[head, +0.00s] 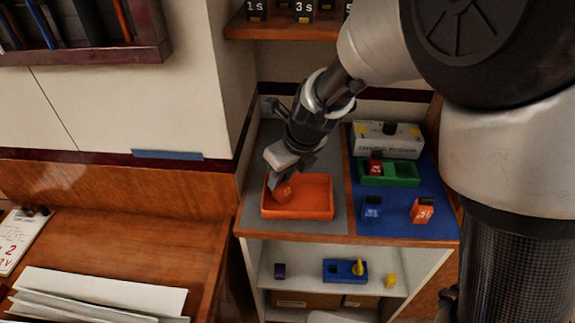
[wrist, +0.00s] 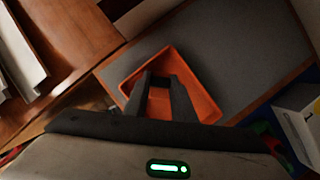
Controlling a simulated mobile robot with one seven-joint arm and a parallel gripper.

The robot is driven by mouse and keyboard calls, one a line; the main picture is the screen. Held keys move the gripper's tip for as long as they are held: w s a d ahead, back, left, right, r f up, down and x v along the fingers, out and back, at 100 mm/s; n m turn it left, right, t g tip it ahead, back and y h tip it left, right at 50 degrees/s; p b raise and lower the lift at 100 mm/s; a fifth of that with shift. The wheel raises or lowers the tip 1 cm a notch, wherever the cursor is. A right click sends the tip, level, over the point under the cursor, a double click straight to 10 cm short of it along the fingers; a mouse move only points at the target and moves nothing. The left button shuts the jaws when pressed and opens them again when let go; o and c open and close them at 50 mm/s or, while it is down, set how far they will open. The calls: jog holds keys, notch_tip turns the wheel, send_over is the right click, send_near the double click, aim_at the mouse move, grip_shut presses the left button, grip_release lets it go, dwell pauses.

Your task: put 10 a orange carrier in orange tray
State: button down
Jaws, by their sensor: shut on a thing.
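The orange tray (head: 318,212) lies on the grey mat at the left of the counter; it also shows in the wrist view (wrist: 207,102). My gripper (head: 282,176) points down over the left part of the tray, and its fingers show in the wrist view (wrist: 161,92). It is shut on an orange carrier (head: 283,193), which is at or just above the tray's inside; I cannot tell whether it touches the floor. Its label cannot be read. Another orange carrier (head: 422,210) with a dark top stands on the blue mat at the right.
A blue carrier (head: 372,207) stands on the blue mat. Behind it, a green tray (head: 402,174) holds a red carrier (head: 375,164), with a white box (head: 400,146) behind. The shelf below has a blue tray (head: 340,271), a purple piece (head: 279,271) and a yellow piece (head: 390,280).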

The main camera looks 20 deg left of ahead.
jog(key=c, duration=1.5)
grip_release()
jog(key=shift+f, duration=0.1)
jog(key=s+d+r+n+p, duration=0.25)
jog(key=d+r, duration=0.25)
jog(key=r, duration=0.3)
jog(key=s+d+r+n+p, duration=0.1)
jog(key=d+r+n, duration=0.2)
jog(key=d+r, duration=0.35)
jog(key=s+d+r+n+t+h, duration=0.1)
jog(key=s+d+r+n, duration=0.1)
jog(key=d+n, duration=0.4)
jog(key=s+d+r+n+t+h, duration=0.1)
jog(key=s+d+r+n, duration=0.1)
jog(key=s+d+n, duration=0.3)
jog(key=s+d+r+n+t+h, duration=0.1)
jog(key=s+d+r+n, duration=0.1)
jog(key=s+d+n, duration=0.2)
jog(key=shift+s+d+r+n+t+h, duration=0.1)
jog(key=shift+d+n+t+h, duration=0.05)
jog(key=shift+d+n, duration=0.85)
jog(key=shift+s+d+r+n+t+h, duration=0.1)
jog(key=shift+d+n+t+h, duration=0.05)
jog(key=shift+d+n, duration=0.75)
